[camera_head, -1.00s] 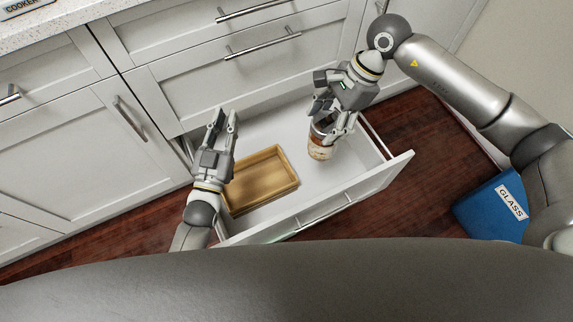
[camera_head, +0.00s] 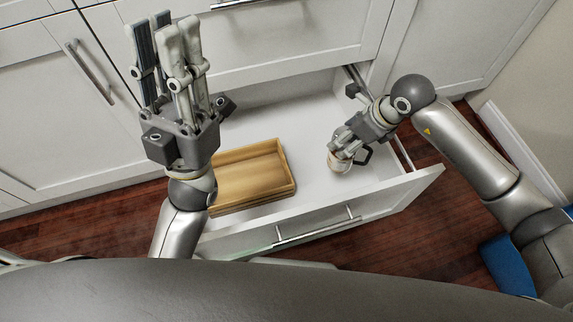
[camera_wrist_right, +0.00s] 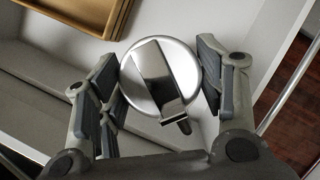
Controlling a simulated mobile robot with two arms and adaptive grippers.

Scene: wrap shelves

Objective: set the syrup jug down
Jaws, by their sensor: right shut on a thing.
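The syrup jug (camera_head: 337,163) is in the right part of the open drawer in the head view, pale with a brownish band and a dark handle on its right. My right gripper (camera_head: 350,146) is shut on it from above and hides its top. In the right wrist view the jug's round metal lid (camera_wrist_right: 183,62) sits between the fingers. Whether its base touches the drawer floor cannot be told. My left gripper (camera_head: 166,28) is raised at the left, fingers straight and apart, with nothing between them.
A wooden tray (camera_head: 250,177) lies in the left part of the white drawer (camera_head: 315,205) and appears empty. Drawer floor is free between tray and jug. The drawer's walls stand around them. A blue bin (camera_head: 508,265) stands on the floor at right.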

